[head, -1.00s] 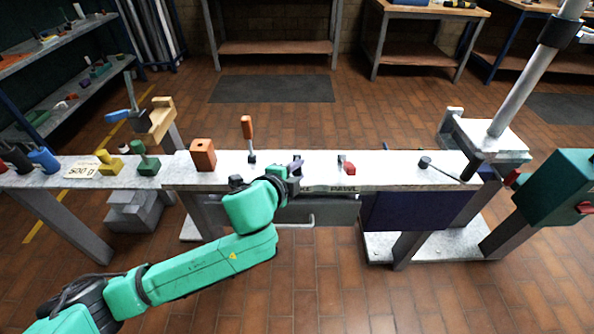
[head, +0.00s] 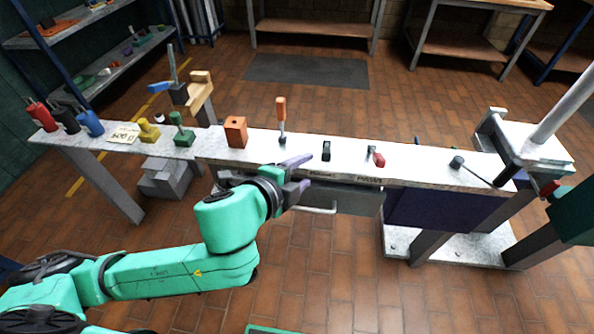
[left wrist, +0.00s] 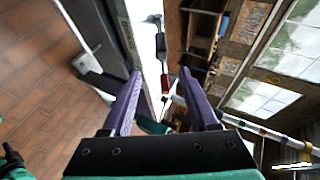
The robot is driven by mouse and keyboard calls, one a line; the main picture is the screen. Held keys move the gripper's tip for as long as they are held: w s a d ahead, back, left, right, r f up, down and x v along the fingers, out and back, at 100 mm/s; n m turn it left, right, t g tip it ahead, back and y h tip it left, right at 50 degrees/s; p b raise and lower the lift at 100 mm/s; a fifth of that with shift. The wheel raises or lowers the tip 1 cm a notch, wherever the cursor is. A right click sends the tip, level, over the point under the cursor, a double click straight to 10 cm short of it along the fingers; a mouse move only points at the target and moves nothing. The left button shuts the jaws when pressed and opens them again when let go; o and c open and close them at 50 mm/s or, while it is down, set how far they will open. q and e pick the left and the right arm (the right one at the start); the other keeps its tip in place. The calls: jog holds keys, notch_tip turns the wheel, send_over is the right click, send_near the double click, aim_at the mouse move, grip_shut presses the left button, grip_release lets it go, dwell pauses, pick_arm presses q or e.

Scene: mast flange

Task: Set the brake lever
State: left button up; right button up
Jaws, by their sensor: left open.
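A small black lever (head: 326,150) stands on the white bench top, above a front-edge label whose earlier view ends in "KE"; I take it as the brake lever. A red-handled part (head: 377,157) beside it sits above the label "PAWL". My left gripper (head: 309,170) is open and empty at the bench's front edge, just left of and nearer than the black lever, apart from it. In the left wrist view the two purple fingers (left wrist: 162,72) are spread, with a red part (left wrist: 165,84) showing between them farther off. My right gripper is out of view.
An orange-handled lever (head: 281,112) and an orange block (head: 236,131) stand left on the bench. A black-knobbed rod (head: 457,162) lies right, near the pale mast (head: 562,108). A drawer handle (head: 320,209) juts out under the bench front. Floor in front is clear.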

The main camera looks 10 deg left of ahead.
pick_arm(q)
jog(key=p+v, duration=0.2)
jog(key=p, duration=0.1)
jog(key=shift+s+a+r, duration=0.15)
jog(key=shift+s, duration=0.15)
